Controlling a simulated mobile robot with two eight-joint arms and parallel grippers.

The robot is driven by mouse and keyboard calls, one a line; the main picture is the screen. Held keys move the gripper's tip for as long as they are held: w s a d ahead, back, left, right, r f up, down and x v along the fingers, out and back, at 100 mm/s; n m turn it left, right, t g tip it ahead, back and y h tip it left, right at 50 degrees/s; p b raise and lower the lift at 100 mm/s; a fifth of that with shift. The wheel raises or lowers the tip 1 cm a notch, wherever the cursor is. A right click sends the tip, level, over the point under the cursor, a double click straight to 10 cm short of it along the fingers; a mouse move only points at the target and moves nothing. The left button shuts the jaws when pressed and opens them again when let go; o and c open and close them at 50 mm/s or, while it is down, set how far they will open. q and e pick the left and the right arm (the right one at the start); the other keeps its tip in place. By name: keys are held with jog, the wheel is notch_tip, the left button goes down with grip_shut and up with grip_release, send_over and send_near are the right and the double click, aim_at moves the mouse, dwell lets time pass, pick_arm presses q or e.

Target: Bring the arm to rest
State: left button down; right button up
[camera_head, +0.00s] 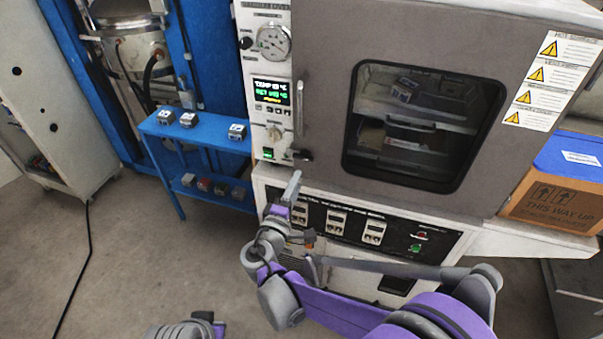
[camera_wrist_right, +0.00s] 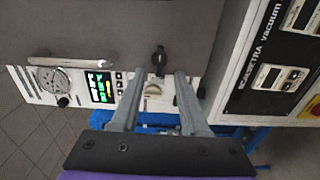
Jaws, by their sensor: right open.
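My right gripper (camera_head: 292,186) is in front of the vacuum oven's control column, just above its lower panel, in the head view. In the right wrist view its two grey fingers (camera_wrist_right: 159,76) stand apart with nothing between them. Behind them, the oven's dial gauge, lit display and knobs show sideways. I cannot tell whether the fingertips touch the oven. A grey and purple part of my left arm (camera_head: 185,330) shows at the bottom edge of the head view; its fingers are not visible.
The oven door (camera_head: 330,60) is shut, with boxes visible through its window. A blue shelf (camera_head: 190,132) with several small blocks stands to the left. A cardboard box (camera_head: 555,195) with a blue lid sits at right. A black cable (camera_head: 85,260) crosses the open floor at left.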

jog(key=shift+v, duration=0.8)
